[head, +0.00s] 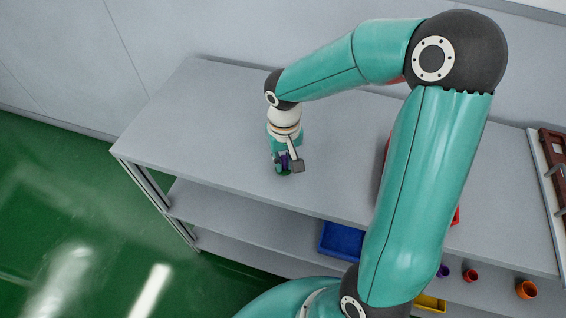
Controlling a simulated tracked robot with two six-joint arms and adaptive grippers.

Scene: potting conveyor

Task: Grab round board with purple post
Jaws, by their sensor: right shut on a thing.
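My right gripper (290,161) is low over the left part of the grey table top (210,130), pointing down. It is shut on a purple post (283,161). A small green round board (284,173) shows just below the post, at or very near the table surface. I cannot tell whether the board touches the table. Most of the post and board is hidden by the gripper. My left gripper is not in view.
A blue bin (341,240) sits on the shelf below. Small pots, including an orange one (526,289) and a red one (470,275), stand at the lower right. A brown item (553,150) lies at the right edge. The table's left part is clear.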

